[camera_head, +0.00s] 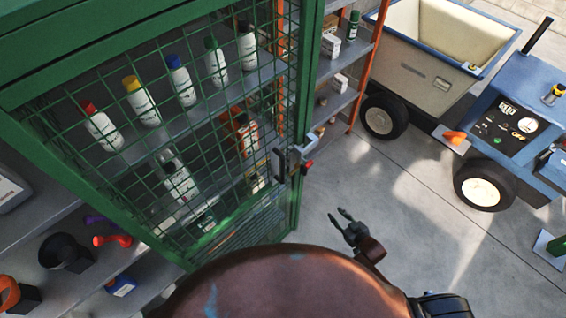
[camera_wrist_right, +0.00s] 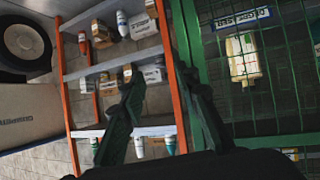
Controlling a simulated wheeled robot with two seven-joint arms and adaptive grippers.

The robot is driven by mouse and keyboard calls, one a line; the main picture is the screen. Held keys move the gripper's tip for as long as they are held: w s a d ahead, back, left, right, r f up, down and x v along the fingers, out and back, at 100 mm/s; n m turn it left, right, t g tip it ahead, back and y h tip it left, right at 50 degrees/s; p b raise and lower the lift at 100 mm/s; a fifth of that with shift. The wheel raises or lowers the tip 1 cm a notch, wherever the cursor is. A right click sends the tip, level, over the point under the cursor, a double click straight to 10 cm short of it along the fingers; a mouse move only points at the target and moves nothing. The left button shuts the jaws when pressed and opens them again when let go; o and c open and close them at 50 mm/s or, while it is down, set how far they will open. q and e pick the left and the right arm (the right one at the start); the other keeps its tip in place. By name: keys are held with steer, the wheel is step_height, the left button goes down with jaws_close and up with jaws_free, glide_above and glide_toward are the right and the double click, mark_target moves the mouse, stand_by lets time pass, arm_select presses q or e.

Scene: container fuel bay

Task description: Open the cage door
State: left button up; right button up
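The cage door (camera_head: 125,170) is a green-framed wire mesh panel at the left of the head view. It looks shut, with bottles on shelves behind it. A grey and dark handle (camera_head: 282,164) with a small red part sits at its right edge. My right gripper (camera_head: 340,219) is to the right of and below the handle in the head view, apart from it and over the floor. In the right wrist view its two dark fingers (camera_wrist_right: 165,105) are spread, with nothing between them. Green mesh (camera_wrist_right: 285,85) shows right of the fingers there. My left gripper is not in view.
An orange-framed shelf rack (camera_head: 366,65) with boxes and bottles stands right of the cage. A blue tow vehicle (camera_head: 535,85) and its cart (camera_head: 420,70) are at the upper right. Open shelves with small items are at lower left. Concrete floor (camera_head: 430,210) is clear.

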steer(key=w+a+r+n+y+p, duration=0.1)
steer(key=a+r, duration=0.2)
steer(key=r, duration=0.3)
steer(key=w+a+r+t+y+p, duration=0.1)
steer(key=w+a+r+y, duration=0.15)
steer(key=r, duration=0.35)
steer(key=w+a+r+n+y, duration=0.1)
steer(key=a+r, duration=0.2)
steer(key=r, duration=0.3)
steer(key=n+y+p, duration=0.3)
steer(key=y, duration=0.2)
glide_toward(283, 168)
steer(key=w+a+f, duration=0.1)
steer(key=w+a, duration=0.1)
steer(key=x, duration=0.3)
steer(key=p+x, duration=0.1)
steer(key=x, duration=0.3)
steer(key=shift+w+f, duration=0.1)
steer(key=shift+w, duration=0.35)
steer(key=shift+c, duration=0.2)
jaws_close()
